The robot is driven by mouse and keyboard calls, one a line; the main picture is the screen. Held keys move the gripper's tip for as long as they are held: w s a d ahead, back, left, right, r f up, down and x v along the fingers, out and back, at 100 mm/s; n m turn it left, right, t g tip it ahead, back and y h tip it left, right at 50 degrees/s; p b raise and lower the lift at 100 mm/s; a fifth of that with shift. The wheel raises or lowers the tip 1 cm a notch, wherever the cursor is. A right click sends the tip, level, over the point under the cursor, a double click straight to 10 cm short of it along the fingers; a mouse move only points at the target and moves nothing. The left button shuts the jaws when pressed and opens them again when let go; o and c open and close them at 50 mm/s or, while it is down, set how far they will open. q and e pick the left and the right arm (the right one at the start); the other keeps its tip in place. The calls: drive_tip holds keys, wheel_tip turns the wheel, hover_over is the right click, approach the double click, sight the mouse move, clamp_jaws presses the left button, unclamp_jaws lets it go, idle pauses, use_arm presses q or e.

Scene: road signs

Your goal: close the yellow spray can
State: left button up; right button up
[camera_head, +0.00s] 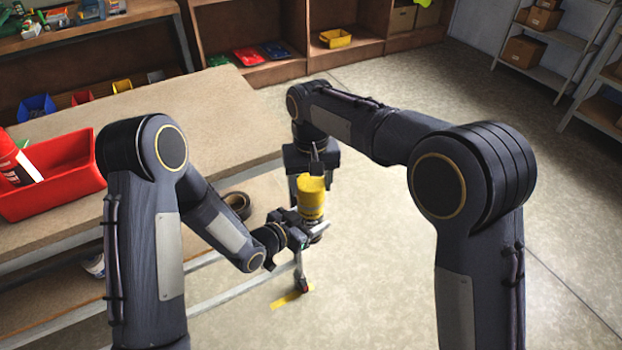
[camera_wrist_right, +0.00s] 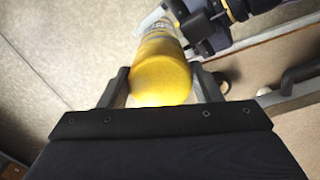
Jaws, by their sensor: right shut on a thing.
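The yellow spray can (camera_head: 312,211) is upright, in the air just off the front of the workbench. A plain yellow cap (camera_head: 311,184) is at its top; whether a gap lies between cap and can is hard to tell. My left gripper (camera_head: 312,228) is shut around the can's lower body from the left. My right gripper (camera_head: 311,172) comes from above with its fingers on either side of the yellow cap, shut on it. In the right wrist view the rounded cap (camera_wrist_right: 161,80) sits between the two fingers, with my left gripper (camera_wrist_right: 165,24) beyond at the can.
The workbench (camera_head: 215,105) holds a red bin (camera_head: 60,180) with a red bottle (camera_head: 14,160) at left. A dark tape roll (camera_head: 237,204) lies near the bench edge. Shelves (camera_head: 255,35) stand behind. The floor (camera_head: 570,200) at right is clear.

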drive_tip(key=shift+f, duration=0.65)
idle(0.4)
drive_tip(key=o, duration=1)
drive_tip(key=shift+r, duration=0.1)
wheel_tip(320, 180, up, 12)
idle(0.3)
